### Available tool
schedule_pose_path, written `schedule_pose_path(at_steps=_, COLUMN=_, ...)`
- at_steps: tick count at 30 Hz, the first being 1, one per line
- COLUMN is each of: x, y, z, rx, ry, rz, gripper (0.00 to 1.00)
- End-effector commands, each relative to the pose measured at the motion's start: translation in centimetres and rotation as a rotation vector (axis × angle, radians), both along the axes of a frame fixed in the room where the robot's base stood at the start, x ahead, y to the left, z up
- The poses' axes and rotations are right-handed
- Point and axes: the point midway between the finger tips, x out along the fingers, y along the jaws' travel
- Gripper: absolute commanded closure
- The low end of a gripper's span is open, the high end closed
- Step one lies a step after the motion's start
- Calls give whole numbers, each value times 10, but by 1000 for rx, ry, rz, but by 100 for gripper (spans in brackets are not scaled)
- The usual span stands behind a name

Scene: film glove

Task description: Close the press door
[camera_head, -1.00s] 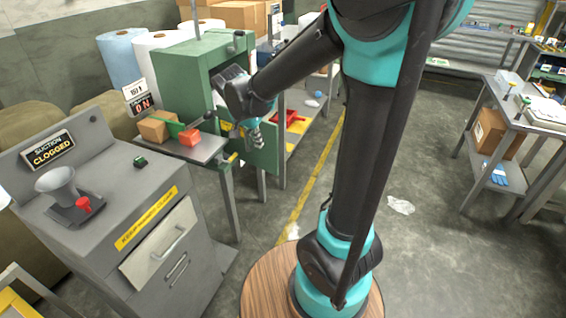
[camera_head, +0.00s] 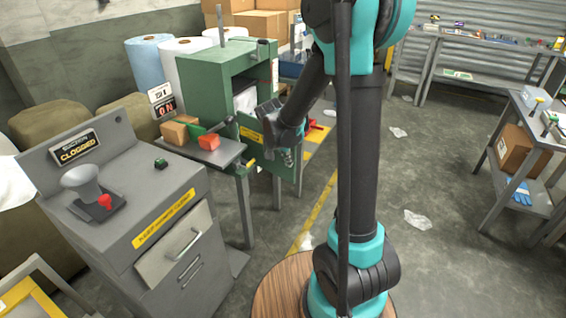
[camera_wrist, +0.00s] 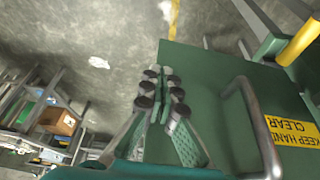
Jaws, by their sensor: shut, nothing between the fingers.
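The green press (camera_head: 205,88) stands behind the grey console, its chamber open at the front with something pale inside. In the wrist view the door panel (camera_wrist: 215,92) fills the right, with a bar handle (camera_wrist: 247,112) and a yellow "keep hands clear" label (camera_wrist: 292,130). My gripper (camera_head: 288,160) is shut and empty at the door. In the wrist view my fingertips (camera_wrist: 161,85) overlap the panel's left part, left of the handle; I cannot tell whether they touch it.
A small side table (camera_head: 228,152) on the press's left bears a cardboard box, a green piece and a red-orange block (camera_head: 209,142). The grey console (camera_head: 130,190) stands at front left. A shelved bench (camera_head: 520,185) stands right.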

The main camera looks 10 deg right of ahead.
Motion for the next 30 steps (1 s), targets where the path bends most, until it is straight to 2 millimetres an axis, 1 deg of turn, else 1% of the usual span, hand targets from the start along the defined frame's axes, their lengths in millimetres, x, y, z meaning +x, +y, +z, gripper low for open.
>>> schedule_pose_path(at_steps=3, x=5, y=-6, z=0, rx=1, ry=-1, rz=-2, gripper=100)
schedule_pose_path(at_steps=16, x=7, y=-8, z=0, rx=0, ry=0, rz=1, gripper=100)
schedule_pose_path(at_steps=20, x=10, y=-12, z=0, rx=0, ry=0, rz=15, gripper=100)
schedule_pose_path(at_steps=23, x=16, y=-20, z=0, rx=-1, ry=0, rz=42, gripper=100)
schedule_pose_path(at_steps=26, x=26, y=-31, z=0, rx=1, ry=-1, rz=90, gripper=100)
schedule_pose_path(at_steps=30, x=48, y=-53, z=0, rx=0, ry=-2, rz=185, gripper=100)
